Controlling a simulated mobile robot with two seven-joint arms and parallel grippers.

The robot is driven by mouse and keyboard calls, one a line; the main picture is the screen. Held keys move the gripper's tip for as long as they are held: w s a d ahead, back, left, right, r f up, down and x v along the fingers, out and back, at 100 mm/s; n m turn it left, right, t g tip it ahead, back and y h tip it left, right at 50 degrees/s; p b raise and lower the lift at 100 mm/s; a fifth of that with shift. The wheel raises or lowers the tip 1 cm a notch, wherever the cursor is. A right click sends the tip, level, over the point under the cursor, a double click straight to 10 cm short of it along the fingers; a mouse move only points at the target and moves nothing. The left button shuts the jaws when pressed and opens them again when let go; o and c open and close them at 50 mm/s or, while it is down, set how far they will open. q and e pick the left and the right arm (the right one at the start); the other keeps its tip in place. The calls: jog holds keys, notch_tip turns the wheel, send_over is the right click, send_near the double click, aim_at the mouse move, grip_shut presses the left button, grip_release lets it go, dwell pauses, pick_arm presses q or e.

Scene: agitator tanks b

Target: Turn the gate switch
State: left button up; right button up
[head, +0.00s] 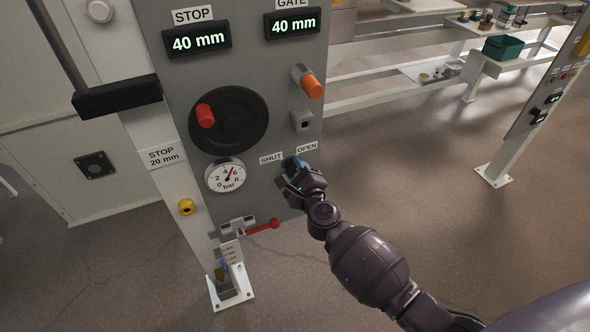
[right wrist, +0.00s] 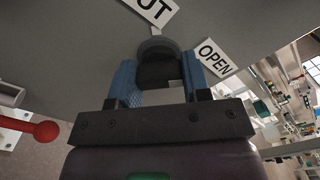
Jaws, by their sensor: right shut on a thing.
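The gate switch (right wrist: 158,60), a dark round knob, sits on the grey panel (head: 240,75) between the SHUT label (head: 271,158) and the OPEN label (head: 307,147). In the right wrist view the blue fingers of my right gripper (head: 294,170) are on either side of the knob, shut on it. In the head view the gripper hides most of the knob, so I cannot tell which way it points. My left gripper is not in view.
A black handwheel with a red knob (head: 205,115), a pressure gauge (head: 225,176), an orange-tipped handle (head: 312,87) and a red lever (head: 262,227) stick out nearby. Two displays (head: 197,40) (head: 292,23) read 40 mm.

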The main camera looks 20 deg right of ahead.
jog(key=n, duration=0.1)
jog(key=n+p, duration=0.1)
jog(key=n, duration=0.1)
jog(key=shift+r+p, duration=0.3)
jog(key=shift+n+p, duration=0.35)
jog(key=shift+n, duration=0.75)
jog(key=n+p, duration=0.1)
jog(key=n, duration=0.2)
jog(key=shift+n, duration=0.3)
jog(key=n+p, duration=0.1)
jog(key=n, duration=0.2)
jog(key=shift+f+n, duration=0.1)
jog(key=shift+n, duration=0.2)
jog(key=n+p, duration=0.1)
jog(key=n, duration=0.2)
jog(key=shift+f+n+p, duration=0.1)
jog(key=shift+n+p, duration=0.2)
jog(key=shift+n, duration=0.1)
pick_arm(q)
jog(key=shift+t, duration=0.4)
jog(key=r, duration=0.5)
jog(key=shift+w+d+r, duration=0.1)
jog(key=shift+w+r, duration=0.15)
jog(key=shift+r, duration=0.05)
pick_arm(e)
jog(key=shift+n, duration=0.3)
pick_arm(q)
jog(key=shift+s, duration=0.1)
